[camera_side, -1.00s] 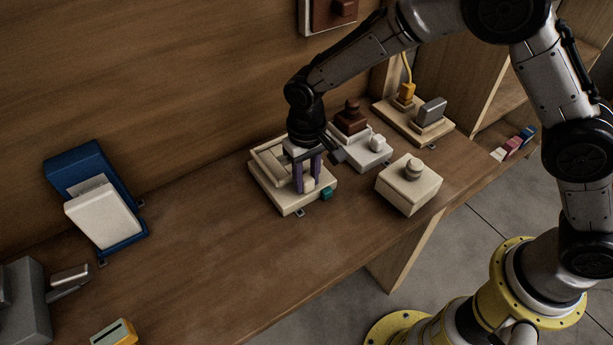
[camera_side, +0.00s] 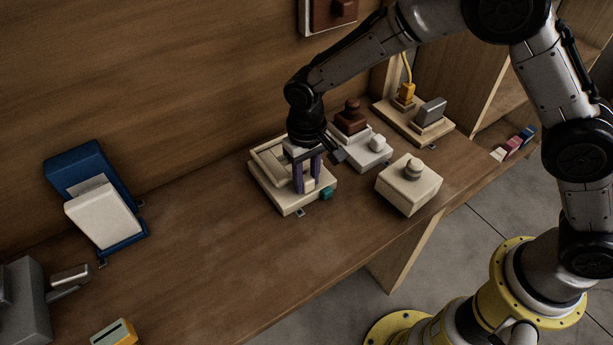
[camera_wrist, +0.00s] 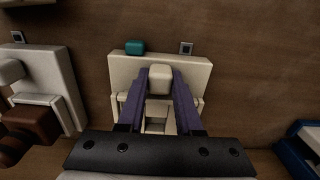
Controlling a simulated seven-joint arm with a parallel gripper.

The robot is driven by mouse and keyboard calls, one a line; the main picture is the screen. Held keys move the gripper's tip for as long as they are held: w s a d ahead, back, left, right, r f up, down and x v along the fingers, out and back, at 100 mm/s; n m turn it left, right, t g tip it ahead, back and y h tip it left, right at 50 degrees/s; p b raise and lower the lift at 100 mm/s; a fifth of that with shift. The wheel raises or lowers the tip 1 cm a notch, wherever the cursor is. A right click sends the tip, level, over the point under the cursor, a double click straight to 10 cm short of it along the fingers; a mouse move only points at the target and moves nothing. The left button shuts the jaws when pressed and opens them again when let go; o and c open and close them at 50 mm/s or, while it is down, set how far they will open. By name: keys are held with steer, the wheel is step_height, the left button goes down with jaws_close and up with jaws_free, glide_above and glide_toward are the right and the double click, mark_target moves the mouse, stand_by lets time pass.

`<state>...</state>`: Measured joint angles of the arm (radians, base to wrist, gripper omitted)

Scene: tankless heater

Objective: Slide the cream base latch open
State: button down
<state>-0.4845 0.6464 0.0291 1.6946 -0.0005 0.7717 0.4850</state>
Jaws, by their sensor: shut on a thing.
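The cream base (camera_side: 285,207) with the latch sits on the wooden counter near the middle of the side view. It also shows in the wrist view (camera_wrist: 195,68), with a small teal block (camera_wrist: 135,47) at its edge. The teal block also shows in the side view (camera_side: 327,193). My gripper (camera_side: 307,188) points down over the base. Its two purple fingers are shut on the cream latch knob (camera_wrist: 160,79), one finger on each side. The fingers hide part of the latch track in the side view.
A white base with a brown knob (camera_side: 351,118) stands close behind to the right. A cream box with a round knob (camera_side: 409,184) is to the right. A blue and white holder (camera_side: 103,217) stands left. The counter between holder and base is clear.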

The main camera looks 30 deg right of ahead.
mark_target(293, 196)
steer(key=shift+a, duration=1.8)
steer(key=c, duration=0.6)
jaws_free()
steer(key=shift+o, duration=0.2)
steer(key=shift+r, duration=0.15)
step_height(293, 196, up, 14)
steer(key=shift+f, duration=0.2)
